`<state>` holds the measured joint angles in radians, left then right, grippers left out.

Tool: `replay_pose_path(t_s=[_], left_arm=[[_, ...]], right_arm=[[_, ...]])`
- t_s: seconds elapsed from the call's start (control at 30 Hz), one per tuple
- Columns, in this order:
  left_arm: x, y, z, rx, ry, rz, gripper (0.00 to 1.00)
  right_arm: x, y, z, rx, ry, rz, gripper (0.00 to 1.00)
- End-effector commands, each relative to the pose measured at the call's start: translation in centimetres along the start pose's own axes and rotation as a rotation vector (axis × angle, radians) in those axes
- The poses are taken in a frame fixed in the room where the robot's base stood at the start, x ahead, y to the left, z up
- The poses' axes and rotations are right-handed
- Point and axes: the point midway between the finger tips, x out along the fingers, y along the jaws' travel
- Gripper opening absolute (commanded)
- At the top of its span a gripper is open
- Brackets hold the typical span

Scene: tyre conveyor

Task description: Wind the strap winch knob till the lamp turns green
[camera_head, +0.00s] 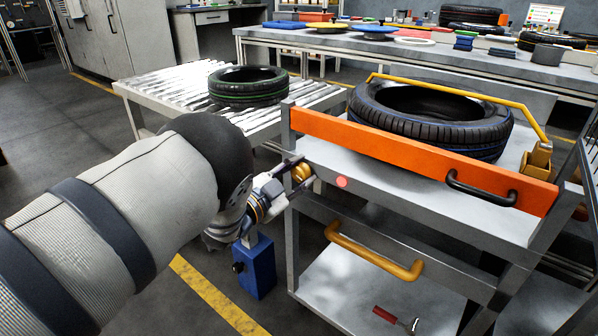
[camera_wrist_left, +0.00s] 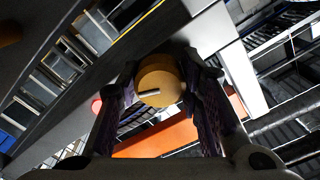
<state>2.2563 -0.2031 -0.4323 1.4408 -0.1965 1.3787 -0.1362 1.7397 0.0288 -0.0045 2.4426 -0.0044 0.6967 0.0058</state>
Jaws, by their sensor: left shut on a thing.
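The strap winch knob (camera_head: 301,173) is a small gold round knob at the left front corner of the cart. It also shows in the left wrist view (camera_wrist_left: 160,78) as a gold disc with a pale bar mark on its face. My left gripper (camera_head: 290,176) is shut on the knob, one finger on each side of it. The lamp (camera_head: 341,182) glows red on the cart's front edge, just right of the knob, and its red also shows in the left wrist view (camera_wrist_left: 97,106). My right gripper is not in view.
The cart carries a large tyre (camera_head: 432,117) behind an orange board (camera_head: 420,156) with a black handle. A yellow handle (camera_head: 372,254) juts out below. A smaller tyre (camera_head: 248,85) lies on the roller conveyor (camera_head: 163,88). A blue box (camera_head: 256,268) is under my gripper.

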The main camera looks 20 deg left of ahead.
Motion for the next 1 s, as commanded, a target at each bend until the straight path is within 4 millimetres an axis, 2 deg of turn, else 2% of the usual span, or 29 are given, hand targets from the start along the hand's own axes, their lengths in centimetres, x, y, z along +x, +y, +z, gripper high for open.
replay_pose_path(t_s=[0.4,1.0], left_arm=[[-0.05,0.05,0.10,0.208,-0.003,0.001,0.05],[-0.06,0.06,0.15,0.249,-0.003,0.002,0.05]], right_arm=[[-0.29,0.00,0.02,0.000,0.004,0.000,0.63],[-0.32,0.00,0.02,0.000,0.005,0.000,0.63]])
